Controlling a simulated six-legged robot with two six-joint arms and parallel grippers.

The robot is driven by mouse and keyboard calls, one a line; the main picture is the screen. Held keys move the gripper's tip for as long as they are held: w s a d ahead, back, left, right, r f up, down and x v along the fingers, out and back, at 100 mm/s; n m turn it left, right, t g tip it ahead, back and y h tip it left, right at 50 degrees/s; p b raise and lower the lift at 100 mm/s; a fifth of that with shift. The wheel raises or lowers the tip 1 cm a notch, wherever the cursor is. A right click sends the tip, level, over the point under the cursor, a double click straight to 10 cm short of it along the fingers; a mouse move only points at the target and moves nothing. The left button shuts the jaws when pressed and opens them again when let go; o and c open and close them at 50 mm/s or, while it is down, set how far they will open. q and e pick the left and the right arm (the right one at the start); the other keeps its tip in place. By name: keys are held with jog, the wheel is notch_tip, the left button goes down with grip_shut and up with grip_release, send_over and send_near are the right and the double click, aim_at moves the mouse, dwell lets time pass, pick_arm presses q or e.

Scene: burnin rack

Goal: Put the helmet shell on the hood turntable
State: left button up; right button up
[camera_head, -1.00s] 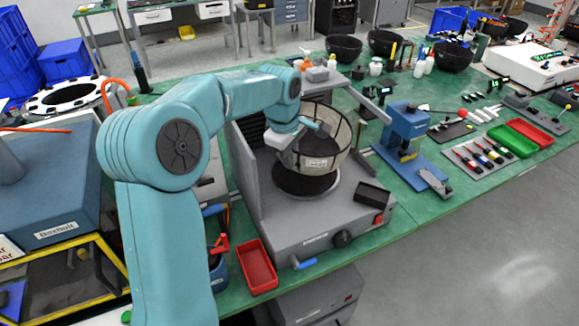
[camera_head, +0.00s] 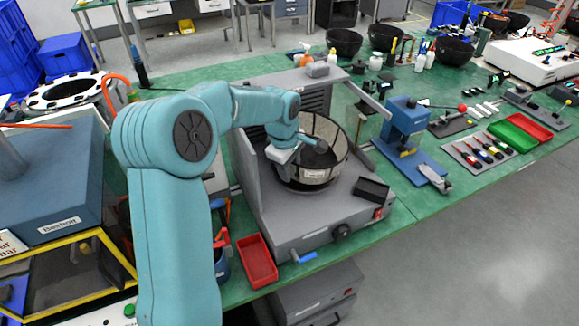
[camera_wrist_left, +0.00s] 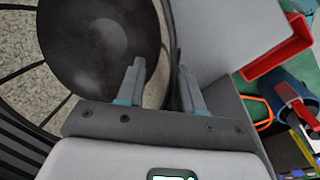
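The helmet shell (camera_head: 318,176) is a round, open-topped bowl with a speckled tan wall, a dark bottom and a small label. It sits mouth up on the hood turntable (camera_head: 312,189), a dark disc on the grey hood machine, which it almost wholly covers. My left gripper (camera_head: 300,150) is at the shell's left rim. In the left wrist view the gripper (camera_wrist_left: 160,68) has one finger inside the shell (camera_wrist_left: 50,85) and one outside. The fingers stand apart, with a gap seen between the inner finger and the wall. My right gripper is out of view.
A grey panel (camera_head: 240,165) stands left of the turntable. A black tray (camera_head: 371,188) lies on the machine's front right, with a red bin (camera_head: 257,262) at its front left. A blue press (camera_head: 405,130) stands to the right. Black bowls (camera_head: 343,42) stand at the back.

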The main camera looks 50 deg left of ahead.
pick_arm(q)
jog(key=shift+r, duration=0.1)
notch_tip(320, 180, up, 12)
jog(key=s, duration=0.2)
jog(key=shift+d, duration=0.3)
jog(key=shift+s, duration=0.1)
dwell(0.4)
